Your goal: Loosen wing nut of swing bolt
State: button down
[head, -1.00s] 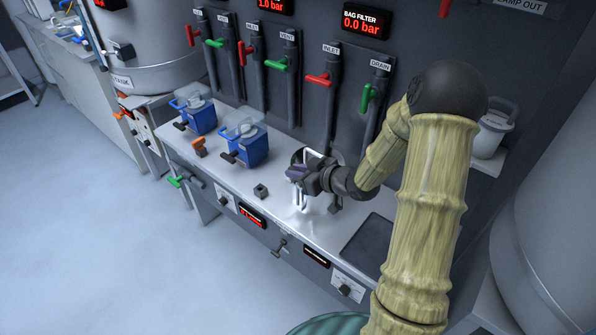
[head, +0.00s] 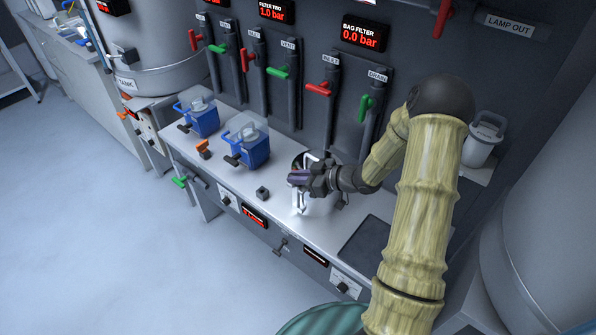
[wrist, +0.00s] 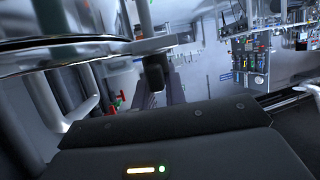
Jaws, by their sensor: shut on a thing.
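My gripper (head: 299,178) is at a pale vessel (head: 300,206) with a white handle on the bench, and covers much of it. In the wrist view a shiny round rim (wrist: 60,56) crosses the upper left, with a grey rod (wrist: 145,18) beside it. A dark, stubby piece (wrist: 155,73) at the rod's lower end, seemingly the wing nut of the swing bolt, is between the fingers of my gripper (wrist: 157,92). The gripper is shut on it. The nut's wings and thread cannot be made out.
Two blue clear-lidded units (head: 247,143) stand left on the bench (head: 232,180), with a small dark block (head: 262,193) nearer. Pipes with red and green handles (head: 319,89) line the panel behind. A dark mat (head: 366,243) lies to the right; a lidded pail (head: 484,140) stands farther back.

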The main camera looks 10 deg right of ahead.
jog(key=c, duration=1.4)
grip_release()
jog(key=shift+c, duration=0.2)
jog(key=shift+d+r, duration=0.1)
jog(key=shift+d, duration=0.05)
jog(key=v, duration=1.7)
jog(key=shift+s+d, duration=0.1)
